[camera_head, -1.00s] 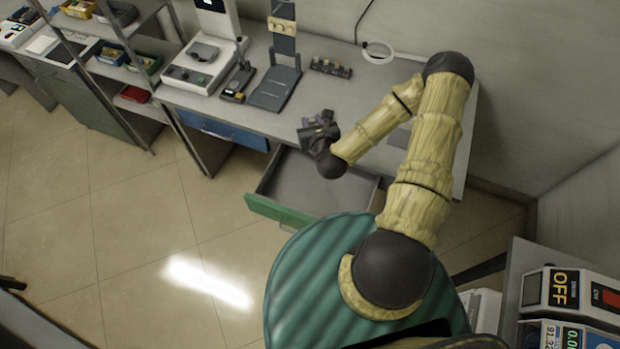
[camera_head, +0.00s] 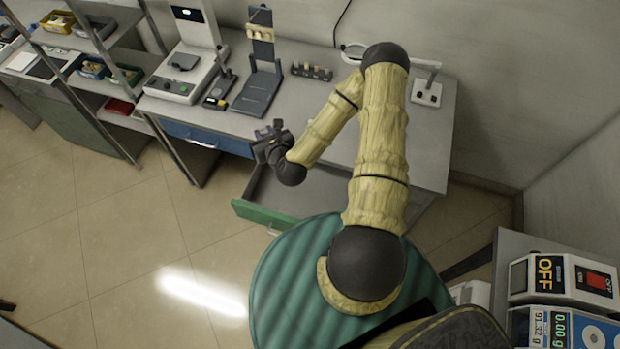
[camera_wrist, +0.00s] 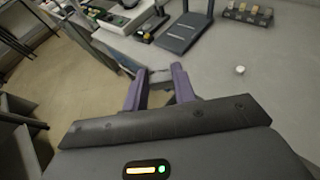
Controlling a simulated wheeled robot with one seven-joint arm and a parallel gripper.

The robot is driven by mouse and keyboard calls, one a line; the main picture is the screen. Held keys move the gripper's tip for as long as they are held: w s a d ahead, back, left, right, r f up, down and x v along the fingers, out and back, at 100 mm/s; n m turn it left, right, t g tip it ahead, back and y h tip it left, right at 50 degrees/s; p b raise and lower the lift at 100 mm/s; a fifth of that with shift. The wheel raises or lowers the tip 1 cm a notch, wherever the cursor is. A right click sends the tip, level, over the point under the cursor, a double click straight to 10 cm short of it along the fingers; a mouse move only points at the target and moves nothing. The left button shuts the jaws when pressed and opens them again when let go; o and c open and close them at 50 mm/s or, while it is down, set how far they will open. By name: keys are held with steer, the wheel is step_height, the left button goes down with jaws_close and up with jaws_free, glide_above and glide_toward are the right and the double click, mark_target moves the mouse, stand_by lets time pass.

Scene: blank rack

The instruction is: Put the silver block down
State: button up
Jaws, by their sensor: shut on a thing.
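My gripper (camera_head: 268,142) is above the front of the grey workbench (camera_head: 330,95), near the open drawer. In the wrist view its two purple fingers (camera_wrist: 160,80) are shut on the silver block (camera_wrist: 161,76), a small grey piece whose edge shows between the fingertips. The block is held in the air, and the dark gripper body hides what lies nearer the camera. I cannot make the block out in the head view.
The green-fronted drawer (camera_head: 265,216) is pulled out below my arm. A white scale-like device (camera_head: 172,88), a dark stand (camera_head: 257,92) and a small rack (camera_head: 312,72) stand along the back. A small white round piece (camera_wrist: 240,70) lies on clear bench.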

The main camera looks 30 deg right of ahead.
steer(key=w+a+f+n+y+b, duration=0.1)
steer(key=w+f+n+y+b, duration=0.1)
steer(key=f+b, duration=0.65)
steer(key=w+a+f+n+y+b, duration=0.1)
steer(key=a+f+n+y+b, duration=0.15)
steer(key=f+b, duration=0.6)
steer(key=n+g+y+b, duration=0.4)
steer(key=n+y+b, duration=0.1)
steer(key=b, duration=1.6)
glide_above(269, 189)
step_height(269, 189, down, 8)
steer(key=shift+r, duration=0.15)
steer(key=shift+m, duration=0.25)
steer(key=shift+f+b, duration=0.6)
steer(key=shift+f, duration=2.45)
steer(key=shift+f+b, duration=0.45)
steer(key=shift+f, duration=1.45)
steer(key=shift+f, duration=0.15)
